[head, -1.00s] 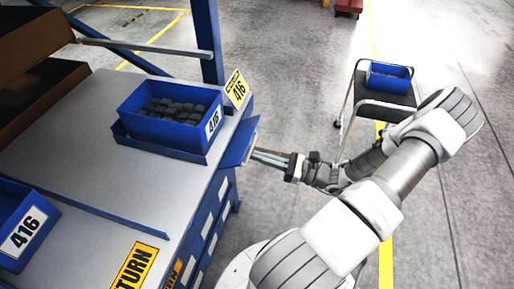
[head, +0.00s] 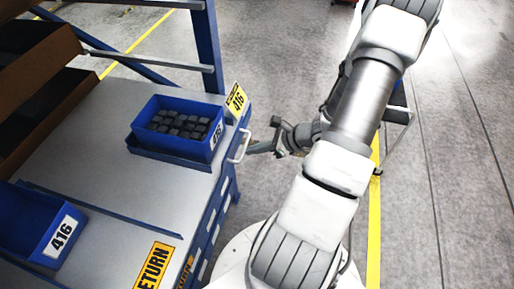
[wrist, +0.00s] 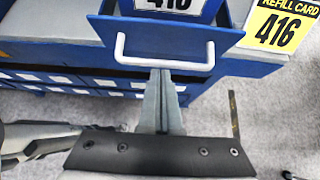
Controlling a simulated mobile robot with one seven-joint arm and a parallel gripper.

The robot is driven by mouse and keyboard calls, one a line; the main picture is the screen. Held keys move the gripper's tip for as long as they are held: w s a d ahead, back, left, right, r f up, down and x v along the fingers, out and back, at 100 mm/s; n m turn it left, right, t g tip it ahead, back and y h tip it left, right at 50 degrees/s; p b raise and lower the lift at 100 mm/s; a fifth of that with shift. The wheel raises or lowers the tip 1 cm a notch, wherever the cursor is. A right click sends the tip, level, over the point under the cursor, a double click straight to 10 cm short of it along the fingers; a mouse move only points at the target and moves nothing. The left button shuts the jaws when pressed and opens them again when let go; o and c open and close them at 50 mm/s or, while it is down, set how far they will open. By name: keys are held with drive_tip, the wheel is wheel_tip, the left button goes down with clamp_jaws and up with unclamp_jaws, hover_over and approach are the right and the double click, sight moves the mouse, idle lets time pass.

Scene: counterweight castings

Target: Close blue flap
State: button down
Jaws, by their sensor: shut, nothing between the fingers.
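The blue flap (wrist: 165,42) is at the bench edge in front of a blue bin (head: 178,128) of dark castings. A white handle (wrist: 164,64) is on the flap; it also shows in the head view (head: 240,148). The flap's face is largely hidden in the head view, so its exact tilt is hard to tell. My gripper (wrist: 160,74) is shut and empty. Its fingertips are at the handle's lower bar, in front of the flap; I cannot tell if they touch it. In the head view my gripper (head: 250,150) reaches in from the right.
A yellow refill card 416 (head: 236,101) stands at the bench corner beside the bin. Another blue bin (head: 38,222) and a RETURN label (head: 153,270) are on the grey bench top (head: 100,150). Open floor lies beyond; a cart is mostly behind my arm.

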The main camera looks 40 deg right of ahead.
drive_tip(key=shift+w+a+r+g+h, duration=0.2)
drive_tip(key=shift+r+g+h, duration=0.1)
drive_tip(key=shift+r+g, duration=0.1)
drive_tip(key=shift+p, duration=0.3)
